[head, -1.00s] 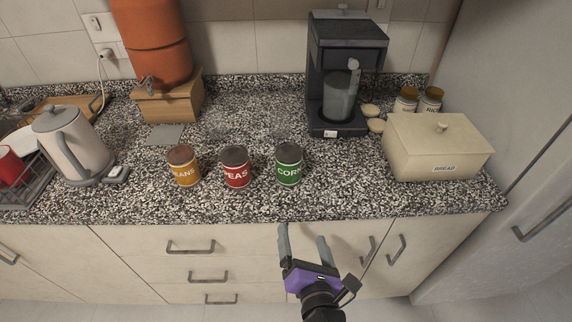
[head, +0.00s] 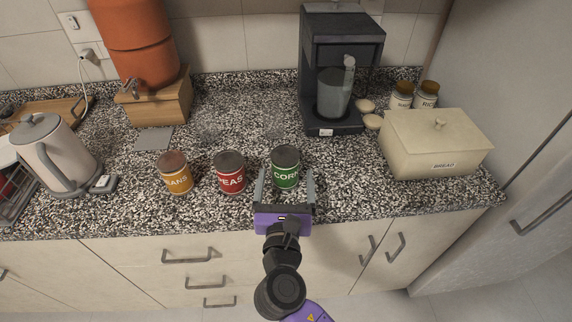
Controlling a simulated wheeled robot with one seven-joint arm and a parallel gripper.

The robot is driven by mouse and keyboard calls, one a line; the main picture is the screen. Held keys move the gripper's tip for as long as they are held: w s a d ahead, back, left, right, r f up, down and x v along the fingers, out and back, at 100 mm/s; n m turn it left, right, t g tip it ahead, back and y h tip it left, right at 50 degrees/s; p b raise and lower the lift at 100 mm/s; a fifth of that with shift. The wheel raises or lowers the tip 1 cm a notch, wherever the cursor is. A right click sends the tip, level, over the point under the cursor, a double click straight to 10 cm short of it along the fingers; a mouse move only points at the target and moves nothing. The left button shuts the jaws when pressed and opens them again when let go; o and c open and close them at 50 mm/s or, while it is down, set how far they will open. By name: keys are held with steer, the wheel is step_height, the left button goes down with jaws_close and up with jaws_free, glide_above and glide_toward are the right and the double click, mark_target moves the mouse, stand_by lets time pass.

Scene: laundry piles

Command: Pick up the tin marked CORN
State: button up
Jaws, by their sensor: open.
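The green tin marked CORN (head: 286,168) stands upright on the speckled counter, rightmost of three tins in a row. My gripper (head: 286,178) is open, its two grey fingers pointing at the tin from the front. One fingertip is at each side of the tin's lower part. I cannot tell whether either finger touches it. The red tin marked PEAS (head: 230,175) stands to the left. The yellow-orange tin (head: 175,176), whose label reads as BEANS in part, stands further left.
A coffee machine (head: 340,70) stands behind the CORN tin. A cream BREAD box (head: 434,143) is to the right, with two small jars behind it. A kettle (head: 56,155) stands at the left. The counter's front edge runs beneath my gripper.

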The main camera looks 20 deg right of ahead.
mark_target(285, 159)
steer(key=p+x, duration=0.1)
steer(key=x, duration=0.5)
steer(key=shift+w+r, duration=0.1)
steer(key=shift+w, duration=0.2)
jaws_close()
